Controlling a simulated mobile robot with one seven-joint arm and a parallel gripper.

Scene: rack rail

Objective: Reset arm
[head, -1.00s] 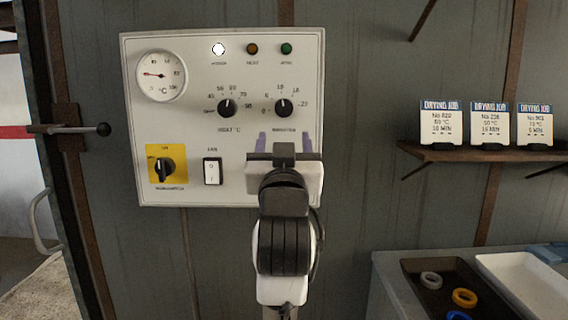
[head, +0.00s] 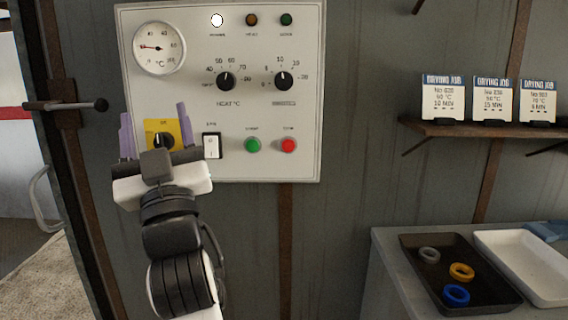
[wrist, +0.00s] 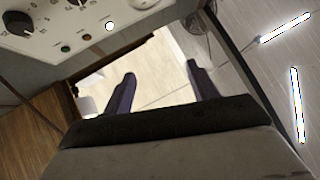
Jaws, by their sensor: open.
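My gripper (head: 154,128) is in front of the lower left of the white control panel (head: 310,150) in the head view, beside the yellow switch plate (head: 186,128). Its two purple fingers stand wide apart with nothing between them. In the wrist view my gripper (wrist: 160,92) is also open and empty, with the panel (wrist: 70,22) at the upper left. The black rotary switch (head: 160,141) on the yellow plate shows between the fingers; I cannot tell whether anything touches it. The plate's lower part is hidden by my gripper.
A door handle (head: 70,105) juts out left of the panel. A shelf (head: 470,128) with three cards stands at the right. Below it, a dark tray (head: 480,297) holds grey, yellow and blue rings beside a white tray (head: 545,290).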

